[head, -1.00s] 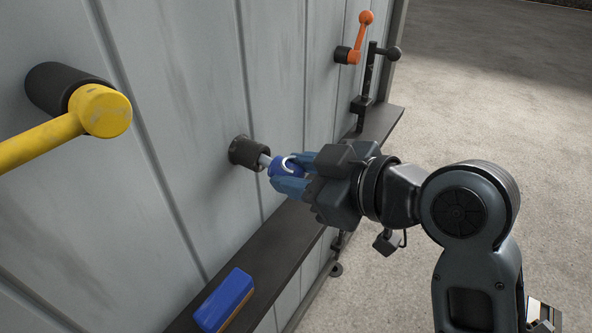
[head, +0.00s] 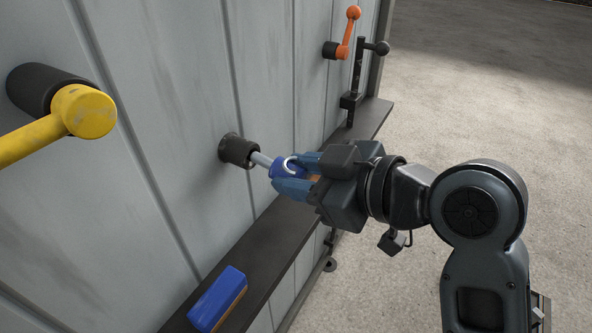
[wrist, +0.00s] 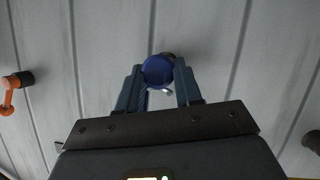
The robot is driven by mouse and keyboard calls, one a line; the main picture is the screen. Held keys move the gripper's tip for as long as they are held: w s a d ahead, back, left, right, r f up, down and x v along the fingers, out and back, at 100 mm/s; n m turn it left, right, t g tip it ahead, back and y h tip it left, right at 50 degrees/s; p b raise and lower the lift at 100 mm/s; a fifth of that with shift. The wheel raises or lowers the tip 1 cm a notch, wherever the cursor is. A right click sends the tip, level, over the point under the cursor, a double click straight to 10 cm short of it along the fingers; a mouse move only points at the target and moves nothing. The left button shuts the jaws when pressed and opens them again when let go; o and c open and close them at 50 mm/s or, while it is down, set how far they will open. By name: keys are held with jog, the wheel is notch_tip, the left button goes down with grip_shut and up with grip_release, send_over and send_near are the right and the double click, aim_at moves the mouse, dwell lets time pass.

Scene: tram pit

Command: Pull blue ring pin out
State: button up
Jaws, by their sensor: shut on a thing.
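The blue ring pin (head: 283,170) has a blue head with a pale ring and a grey metal shaft. Its shaft runs into a black socket (head: 238,150) on the grey wall, and a length of bare shaft shows between socket and head. My gripper (head: 297,174) is shut on the blue head, with its blue fingers on either side. In the wrist view the round blue head (wrist: 158,71) sits between my fingertips (wrist: 160,85), and it mostly hides the socket behind. Whether the shaft's end is still inside the socket cannot be seen.
A yellow handle (head: 84,111) on a black hub sticks out at the left. An orange crank (head: 344,40) and a black lever (head: 359,80) are at the far end. A blue block (head: 218,298) lies on the dark ledge (head: 262,240) below. Open floor lies to the right.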

jog(key=shift+s+d, duration=0.35)
jog(key=shift+d, duration=0.15)
dwell(0.5)
jog(key=shift+s+d, duration=0.5)
jog(key=shift+d, duration=0.2)
jog(key=shift+r, duration=0.15)
notch_tip(320, 180, up, 8)
jog(key=p, duration=0.7)
dwell(0.6)
